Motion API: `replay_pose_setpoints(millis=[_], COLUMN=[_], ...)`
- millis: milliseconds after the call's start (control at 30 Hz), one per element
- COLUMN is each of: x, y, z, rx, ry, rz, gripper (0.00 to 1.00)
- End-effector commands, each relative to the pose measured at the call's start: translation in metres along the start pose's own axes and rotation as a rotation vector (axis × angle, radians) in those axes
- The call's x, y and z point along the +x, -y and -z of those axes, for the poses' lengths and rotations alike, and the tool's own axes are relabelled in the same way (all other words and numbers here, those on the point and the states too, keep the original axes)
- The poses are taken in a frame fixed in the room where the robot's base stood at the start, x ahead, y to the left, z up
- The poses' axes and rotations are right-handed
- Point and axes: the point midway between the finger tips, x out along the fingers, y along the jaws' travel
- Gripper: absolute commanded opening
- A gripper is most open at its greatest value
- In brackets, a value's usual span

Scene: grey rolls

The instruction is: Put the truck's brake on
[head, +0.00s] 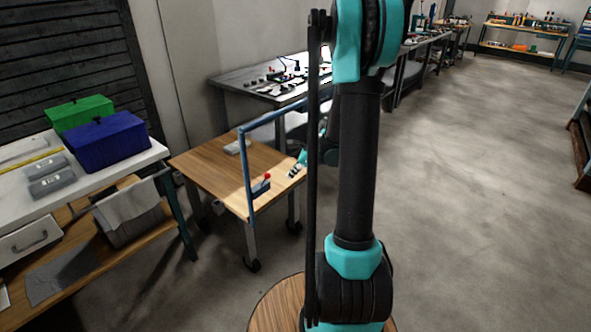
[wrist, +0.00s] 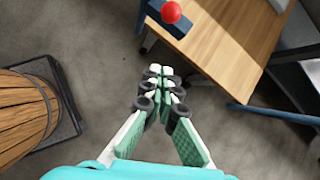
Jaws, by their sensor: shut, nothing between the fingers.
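The truck (head: 215,172) is a low wooden-topped cart on castors with a blue push-bar frame along its near right side. Its brake lever has a red ball knob (head: 267,176) on a short stem above a dark blue block (head: 260,188) at the deck's edge. In the wrist view, the red knob (wrist: 171,12) is at the top, beyond my fingertips. My gripper (head: 297,170) is just right of the lever in the head view, apart from it. In the wrist view, my gripper (wrist: 160,72) is shut and empty, over bare floor beside the truck deck (wrist: 235,45).
A grey block (head: 238,146) lies on the truck's deck. The blue push-bar (head: 247,170) rises close to the lever. A white-topped bench (head: 75,185) with green (head: 80,112) and blue (head: 107,140) boxes stands left. Open concrete floor (head: 470,190) lies to the right.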

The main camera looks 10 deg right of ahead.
Motion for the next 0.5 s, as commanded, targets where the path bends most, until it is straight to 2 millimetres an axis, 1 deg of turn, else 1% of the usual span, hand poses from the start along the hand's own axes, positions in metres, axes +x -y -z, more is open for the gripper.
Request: replay_pose_setpoints(millis=[33, 100, 267, 300, 400, 500], x=[0.009, 0.021, 0.046, 0.050, 0.051, 0.054], y=[0.001, 0.000, 0.000, 0.000, -0.001, 0.000], z=[0.000, -0.001, 0.000, -0.003, -0.020, -0.029], rx=[-0.001, -0.001, -0.001, -0.002, -0.003, -0.002], ry=[0.000, 0.000, 0.001, 0.001, 0.000, -0.001], rz=[-0.001, -0.002, 0.000, -0.001, -0.002, 0.000], gripper=[0.00, 0.00, 0.00, 0.00, 0.00, 0.00])
